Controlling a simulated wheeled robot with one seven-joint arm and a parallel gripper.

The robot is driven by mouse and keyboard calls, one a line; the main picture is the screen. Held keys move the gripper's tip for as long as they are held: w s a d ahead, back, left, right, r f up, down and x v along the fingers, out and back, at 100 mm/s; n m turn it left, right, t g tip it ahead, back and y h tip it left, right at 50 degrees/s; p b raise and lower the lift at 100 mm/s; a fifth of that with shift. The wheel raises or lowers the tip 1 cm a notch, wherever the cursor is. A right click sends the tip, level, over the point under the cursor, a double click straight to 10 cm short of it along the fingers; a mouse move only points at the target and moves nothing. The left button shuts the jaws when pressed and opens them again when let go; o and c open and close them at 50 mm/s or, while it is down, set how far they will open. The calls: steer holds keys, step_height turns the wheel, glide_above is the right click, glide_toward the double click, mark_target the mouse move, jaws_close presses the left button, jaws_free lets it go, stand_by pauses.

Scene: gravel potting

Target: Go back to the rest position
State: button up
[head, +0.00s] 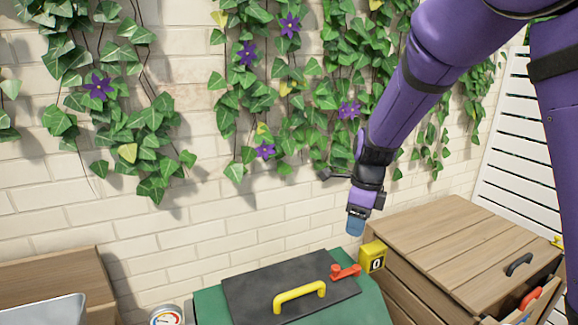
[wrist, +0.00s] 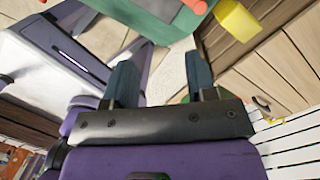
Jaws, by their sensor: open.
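My gripper (head: 356,226) hangs from the purple arm in front of the brick wall, pointing down, above the gap between the green box and the wooden cabinet. In the wrist view, its two dark blue fingers (wrist: 160,78) stand apart with nothing between them. Below it in the head view, the green box (head: 208,305) carries a dark panel (head: 245,290) with a yellow handle (head: 300,295). A red lever (head: 345,271) is at the panel's back right corner. My gripper appears clear of all of these.
A yellow box marked 0 (head: 372,256) stands beside the wooden cabinet (head: 450,235). The cabinet's front drawer (head: 548,300) is open, with a red item (head: 531,298) at it. A dial gauge (head: 166,316) and a grey tray (head: 50,312) are lower left. Ivy covers the wall.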

steer(key=s+d+r+n+t, duration=0.1)
steer(key=s+d+r+n, duration=0.3)
steer(key=s+n, duration=0.3)
steer(key=s+d+r+n+t, duration=0.2)
steer(key=s+d+r+n, duration=0.2)
steer(key=s+r+n, duration=0.3)
steer(key=s+d+r+n+t+h, duration=0.1)
steer(key=s+d+r+n+t, duration=0.1)
steer(key=s+d+r+n, duration=0.3)
steer(key=s+r+n, duration=0.1)
steer(key=s+n, duration=0.3)
steer(key=s, duration=0.4)
steer(key=shift+r, duration=0.15)
steer(key=shift+w, duration=0.1)
stand_by(0.8)
